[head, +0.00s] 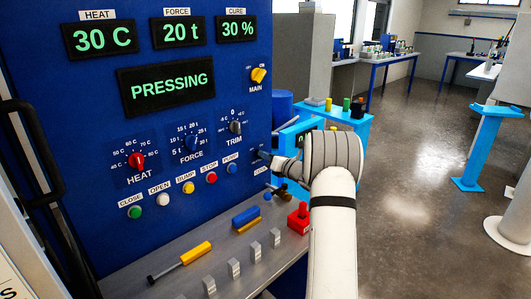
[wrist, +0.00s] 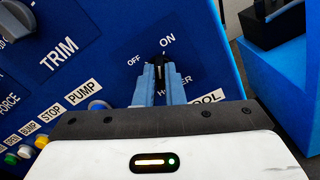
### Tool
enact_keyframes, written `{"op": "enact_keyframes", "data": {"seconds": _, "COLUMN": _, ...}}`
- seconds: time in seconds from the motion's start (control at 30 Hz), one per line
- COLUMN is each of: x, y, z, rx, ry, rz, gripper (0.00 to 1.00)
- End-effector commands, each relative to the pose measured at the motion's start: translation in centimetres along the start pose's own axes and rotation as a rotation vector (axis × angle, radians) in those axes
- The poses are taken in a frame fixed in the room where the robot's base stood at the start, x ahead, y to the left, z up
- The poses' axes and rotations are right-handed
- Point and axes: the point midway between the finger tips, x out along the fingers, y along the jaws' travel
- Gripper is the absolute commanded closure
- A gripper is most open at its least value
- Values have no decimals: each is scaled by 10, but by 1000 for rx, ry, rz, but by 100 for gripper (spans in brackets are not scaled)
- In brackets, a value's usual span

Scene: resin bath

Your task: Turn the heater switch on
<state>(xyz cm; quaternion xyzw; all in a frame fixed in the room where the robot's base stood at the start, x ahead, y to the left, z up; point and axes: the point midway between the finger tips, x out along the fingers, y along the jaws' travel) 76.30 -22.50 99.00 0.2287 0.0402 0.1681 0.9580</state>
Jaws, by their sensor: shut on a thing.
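The heater switch (wrist: 163,58) is a small black lever on the blue panel in the wrist view. It stands between the OFF and ON marks. Its label below is partly covered, with only the first and last letters showing. My gripper (wrist: 159,68) has its two blue-grey fingers closed around the lever. The fingers hide most of the switch, and I cannot tell for sure which mark it points to.
The blue panel (head: 100,180) has a red HEAT knob (head: 136,160), FORCE knob, TRIM knob (head: 235,127), a yellow MAIN switch (head: 258,75) and several buttons. The screen (head: 172,84) reads PRESSING. A grey ledge with tools lies below. Open floor is at right.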

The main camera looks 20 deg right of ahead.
Motion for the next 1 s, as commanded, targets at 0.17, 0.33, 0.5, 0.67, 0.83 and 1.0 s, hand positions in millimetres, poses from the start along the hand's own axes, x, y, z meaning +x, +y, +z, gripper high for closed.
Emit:
{"op": "enact_keyframes", "data": {"seconds": 0.17, "x": 0, "y": 0, "z": 1, "rx": 136, "ry": 3, "rz": -1, "gripper": 100}}
{"op": "enact_keyframes", "data": {"seconds": 0.33, "x": 0, "y": -1, "z": 0, "rx": 234, "ry": 2, "rz": -1, "gripper": 100}}
{"op": "enact_keyframes", "data": {"seconds": 0.5, "x": 0, "y": -2, "z": -1, "rx": 296, "ry": 2, "rz": -2, "gripper": 100}}
{"op": "enact_keyframes", "data": {"seconds": 0.67, "x": 0, "y": -2, "z": -1, "rx": 325, "ry": 1, "rz": -2, "gripper": 100}}
{"op": "enact_keyframes", "data": {"seconds": 0.83, "x": 0, "y": -3, "z": -2, "rx": 336, "ry": 1, "rz": -2, "gripper": 100}}
{"op": "enact_keyframes", "data": {"seconds": 1.0, "x": 0, "y": -3, "z": -2, "rx": 336, "ry": 1, "rz": -2, "gripper": 100}}
